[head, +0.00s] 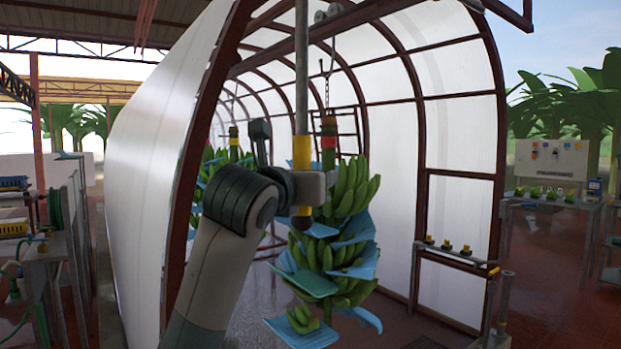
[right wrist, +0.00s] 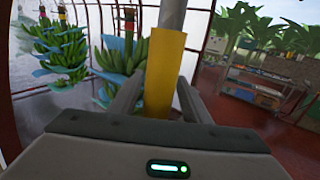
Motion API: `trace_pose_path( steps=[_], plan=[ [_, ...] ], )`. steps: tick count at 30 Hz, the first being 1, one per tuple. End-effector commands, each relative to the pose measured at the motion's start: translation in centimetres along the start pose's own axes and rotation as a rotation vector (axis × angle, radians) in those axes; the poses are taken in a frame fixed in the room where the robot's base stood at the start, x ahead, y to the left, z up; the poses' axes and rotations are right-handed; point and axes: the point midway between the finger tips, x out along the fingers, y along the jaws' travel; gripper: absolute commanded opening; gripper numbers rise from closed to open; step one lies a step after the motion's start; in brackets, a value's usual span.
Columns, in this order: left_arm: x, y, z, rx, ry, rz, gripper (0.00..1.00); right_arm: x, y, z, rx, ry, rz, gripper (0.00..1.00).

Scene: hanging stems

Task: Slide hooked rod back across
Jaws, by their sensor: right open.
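The hooked rod (head: 301,60) is a grey upright pole with a yellow sleeve (head: 302,152) and a dark lower tip. Its upper end is out of view. My right gripper (head: 312,188) is at the sleeve. In the right wrist view the yellow sleeve (right wrist: 163,75) stands between the two open fingers (right wrist: 158,98), with a gap visible on each side. A banana stem (head: 345,245) with blue sheets and a red band hangs by a chain just behind the rod. A roller (head: 327,14) shows above it. My left gripper is not in view.
More banana stems (right wrist: 60,50) hang inside the arched translucent tunnel (head: 455,120). A post with a small shelf (head: 450,255) stands at the right. A bench (head: 550,200) stands farther right, another (head: 40,255) at the left.

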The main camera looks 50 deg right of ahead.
Motion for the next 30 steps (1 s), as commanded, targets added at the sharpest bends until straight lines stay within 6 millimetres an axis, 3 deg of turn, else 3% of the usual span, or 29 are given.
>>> trace_pose_path(
  steps=[11,30],
  plan=[
    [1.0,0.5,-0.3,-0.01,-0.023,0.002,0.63,-2.1,0.0,-0.2,0.002,0.0,0.002,0.43],
    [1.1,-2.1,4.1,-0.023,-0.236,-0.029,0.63,-14.1,0.0,-0.2,0.001,-0.001,0.003,0.43]
  ],
)
